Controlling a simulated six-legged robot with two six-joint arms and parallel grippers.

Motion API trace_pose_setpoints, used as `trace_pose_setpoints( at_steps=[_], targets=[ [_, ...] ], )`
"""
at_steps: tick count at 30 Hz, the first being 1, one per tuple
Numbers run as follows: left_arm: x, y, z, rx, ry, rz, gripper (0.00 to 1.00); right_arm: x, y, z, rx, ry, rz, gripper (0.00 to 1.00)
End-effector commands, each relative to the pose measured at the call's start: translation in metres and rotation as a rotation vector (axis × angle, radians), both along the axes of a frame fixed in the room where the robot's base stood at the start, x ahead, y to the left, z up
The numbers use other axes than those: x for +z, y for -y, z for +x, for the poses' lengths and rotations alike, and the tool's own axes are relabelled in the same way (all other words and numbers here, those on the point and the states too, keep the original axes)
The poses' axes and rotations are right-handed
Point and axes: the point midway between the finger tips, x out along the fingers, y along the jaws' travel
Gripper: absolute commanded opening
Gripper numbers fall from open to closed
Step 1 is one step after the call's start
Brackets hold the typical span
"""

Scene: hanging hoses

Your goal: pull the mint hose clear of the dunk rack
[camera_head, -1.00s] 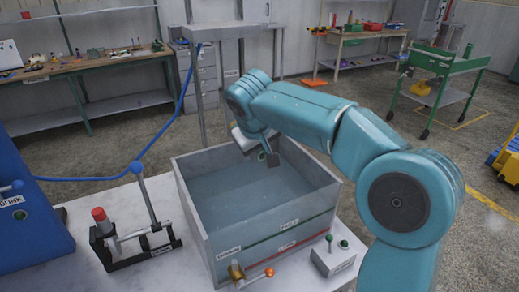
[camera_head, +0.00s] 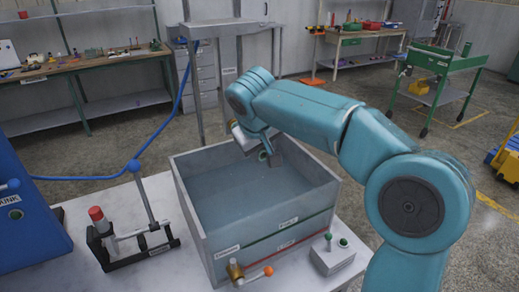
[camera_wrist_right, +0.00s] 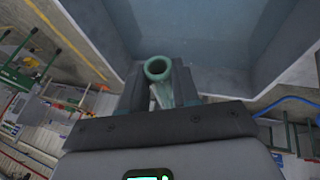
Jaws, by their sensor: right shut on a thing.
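The mint hose (camera_wrist_right: 158,69) shows in the right wrist view as a round, open-ended tube standing between my fingers. My right gripper (camera_wrist_right: 160,92) is shut on it, close below its open end. In the head view my right gripper (camera_head: 269,154) is over the back right part of the water tank, near its rim; the hose is mostly hidden there. A grey upright frame (camera_head: 232,30) stands behind the tank; I cannot tell whether it is the dunk rack. The rest of the hose is hidden. My left gripper is not in view.
The grey tank (camera_head: 282,236) of water sits on a pale table (camera_head: 180,268). A lever stand (camera_head: 130,235), a blue box (camera_head: 25,200) and a small button box (camera_head: 333,256) surround it. A blue hose (camera_head: 95,178) runs behind the lever.

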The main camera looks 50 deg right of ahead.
Motion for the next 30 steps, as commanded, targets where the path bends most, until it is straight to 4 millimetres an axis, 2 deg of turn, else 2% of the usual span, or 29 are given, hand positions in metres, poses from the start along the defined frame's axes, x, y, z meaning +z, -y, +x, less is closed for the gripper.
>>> trace_pose_setpoints(
  at_steps=[30],
  targets=[
    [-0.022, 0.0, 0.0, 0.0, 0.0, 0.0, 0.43, -0.001, -0.012, -0.039, 0.0, 0.001, 0.0, 0.0]
  ],
)
